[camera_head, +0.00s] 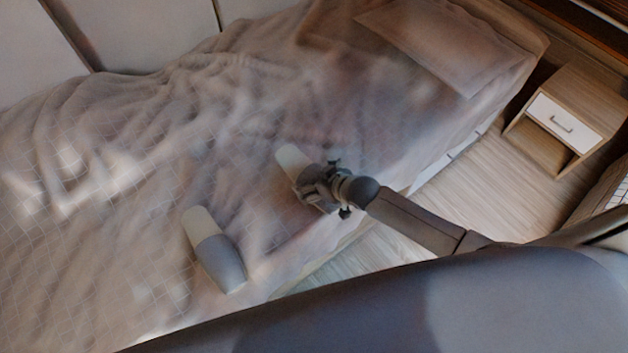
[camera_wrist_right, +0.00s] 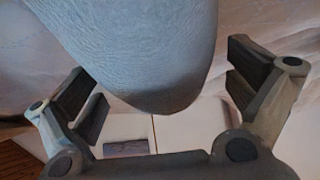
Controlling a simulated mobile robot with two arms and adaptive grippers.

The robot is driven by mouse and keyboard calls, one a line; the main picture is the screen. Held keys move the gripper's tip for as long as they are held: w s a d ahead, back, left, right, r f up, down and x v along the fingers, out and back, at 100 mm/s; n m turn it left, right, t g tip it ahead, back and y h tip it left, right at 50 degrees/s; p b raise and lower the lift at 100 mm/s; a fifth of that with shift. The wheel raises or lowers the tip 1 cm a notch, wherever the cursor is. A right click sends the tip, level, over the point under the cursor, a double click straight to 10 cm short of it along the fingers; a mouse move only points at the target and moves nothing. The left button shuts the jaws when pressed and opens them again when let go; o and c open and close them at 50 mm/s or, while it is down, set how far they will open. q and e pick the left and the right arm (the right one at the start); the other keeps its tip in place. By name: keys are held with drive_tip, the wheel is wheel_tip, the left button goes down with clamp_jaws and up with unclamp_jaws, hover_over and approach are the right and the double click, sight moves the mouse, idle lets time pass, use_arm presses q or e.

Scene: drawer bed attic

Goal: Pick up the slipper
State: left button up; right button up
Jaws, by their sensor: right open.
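Two grey slippers with pale insoles lie on the bed. One slipper (camera_head: 215,250) lies nearer the front, with no gripper at it. The other slipper (camera_head: 292,161) is partly hidden under my right gripper (camera_head: 318,187). In the right wrist view, the rounded grey toe of a slipper (camera_wrist_right: 140,50) fills the upper middle. It sits between the two spread fingers of my right gripper (camera_wrist_right: 165,95), with gaps visible on both sides. The fingers are open and not closed on it. My left gripper is not in view.
The bed (camera_head: 120,190) has a rumpled blanket and a pillow (camera_head: 445,40) at the upper right. A wooden nightstand (camera_head: 570,115) with a white drawer stands right of the bed. Bare wood floor (camera_head: 475,185) lies between them.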

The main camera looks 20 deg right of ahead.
drive_tip(key=c, duration=1)
drive_tip(key=shift+c, duration=0.2)
